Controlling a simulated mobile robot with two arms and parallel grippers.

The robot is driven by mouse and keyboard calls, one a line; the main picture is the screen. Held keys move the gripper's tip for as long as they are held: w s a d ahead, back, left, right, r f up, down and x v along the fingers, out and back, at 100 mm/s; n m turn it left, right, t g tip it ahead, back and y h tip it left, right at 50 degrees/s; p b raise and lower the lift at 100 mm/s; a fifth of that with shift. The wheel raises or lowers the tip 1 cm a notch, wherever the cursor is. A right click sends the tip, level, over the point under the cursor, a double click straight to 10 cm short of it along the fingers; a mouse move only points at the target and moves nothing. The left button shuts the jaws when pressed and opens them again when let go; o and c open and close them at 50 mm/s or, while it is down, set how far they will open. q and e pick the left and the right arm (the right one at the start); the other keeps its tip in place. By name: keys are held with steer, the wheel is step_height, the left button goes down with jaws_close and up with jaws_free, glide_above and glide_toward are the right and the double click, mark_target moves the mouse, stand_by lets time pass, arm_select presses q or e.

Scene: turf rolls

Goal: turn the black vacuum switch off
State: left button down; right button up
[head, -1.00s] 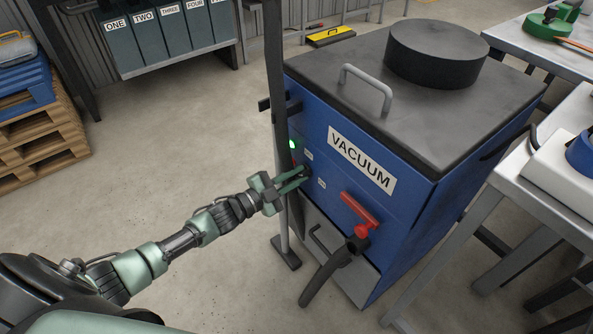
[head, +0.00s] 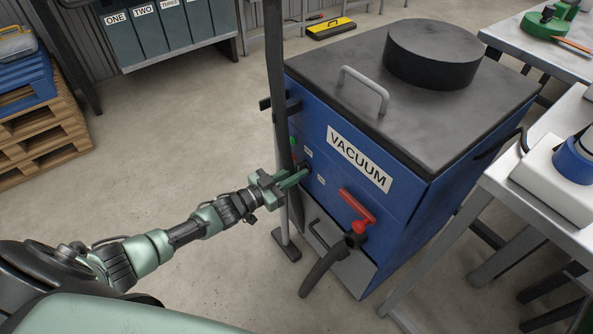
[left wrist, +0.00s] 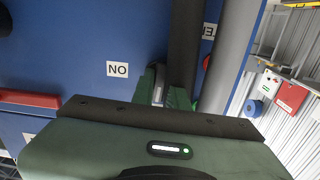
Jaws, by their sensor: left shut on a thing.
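The blue vacuum unit (head: 405,170) stands in the middle of the head view, with a "VACUUM" label (head: 359,159) on its front. My left gripper (head: 303,174) is at the left part of that front, shut on the black switch (head: 303,164). The fingers hide most of the switch, so its exact angle is unclear. In the left wrist view the fingers (left wrist: 165,92) close in beside an upside-down "ON" label (left wrist: 117,69). A dull green lamp (head: 292,141) sits above the switch. My right gripper is out of view.
A dark upright post (head: 275,90) stands close by the switch. A red-handled valve (head: 357,207) with a black hose (head: 324,270) juts from the front, lower right. Metal tables (head: 510,185) stand at the right. Wooden pallets (head: 40,140) are at the far left. The floor between is clear.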

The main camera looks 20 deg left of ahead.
arm_select(q)
steer(key=shift+n, duration=0.4)
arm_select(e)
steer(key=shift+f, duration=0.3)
arm_select(q)
steer(key=c, duration=1.4)
jaws_free()
